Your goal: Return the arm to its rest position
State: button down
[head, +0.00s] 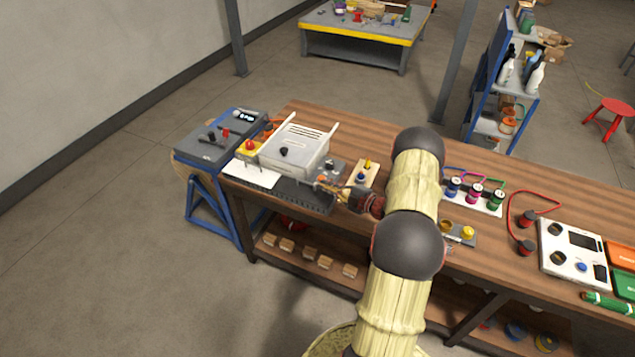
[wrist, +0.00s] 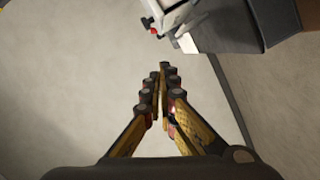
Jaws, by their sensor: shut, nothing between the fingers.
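My arm, in pale yellow casing with dark round joints, rises from the bottom of the head view and stands in front of the wooden bench (head: 400,125). My gripper (head: 322,184) reaches left from behind the arm, over the bench near its front edge. In the wrist view the fingers of my gripper (wrist: 162,72) come together at the tips with nothing seen between them. Part of the wrist is hidden behind the arm in the head view.
A white-lidded machine (head: 295,150) stands close to my gripper. A grey control box (head: 215,140) is left of it. Spools (head: 475,194), a yellow-capped block (head: 458,233) and a white panel (head: 572,252) lie right of the arm. Open floor lies left of the bench.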

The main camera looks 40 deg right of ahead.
jog(key=shift+s, duration=0.35)
